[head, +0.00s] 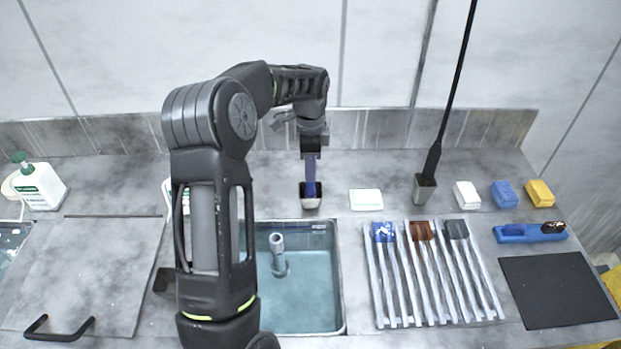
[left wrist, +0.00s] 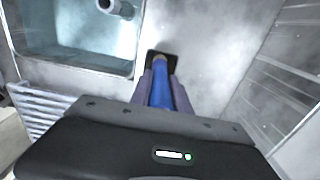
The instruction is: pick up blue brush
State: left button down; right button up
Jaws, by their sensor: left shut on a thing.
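My left gripper (head: 311,155) comes down from above and is shut on the brush's upper part. My right gripper is in neither view.
A white block (head: 366,200) is to the right. A tall black rod (head: 433,155) stands in another holder. A ribbed rack (head: 435,285) is at front right.

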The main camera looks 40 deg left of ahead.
pick_arm(q)
jog(key=shift+r, duration=0.15)
dwell(0.3)
jog(key=shift+r, duration=0.3)
notch_tip(320, 180, up, 8)
jog(key=shift+r+b, duration=0.2)
jog(key=shift+b, duration=0.7)
jog(key=shift+r, duration=0.4)
dwell(1.1)
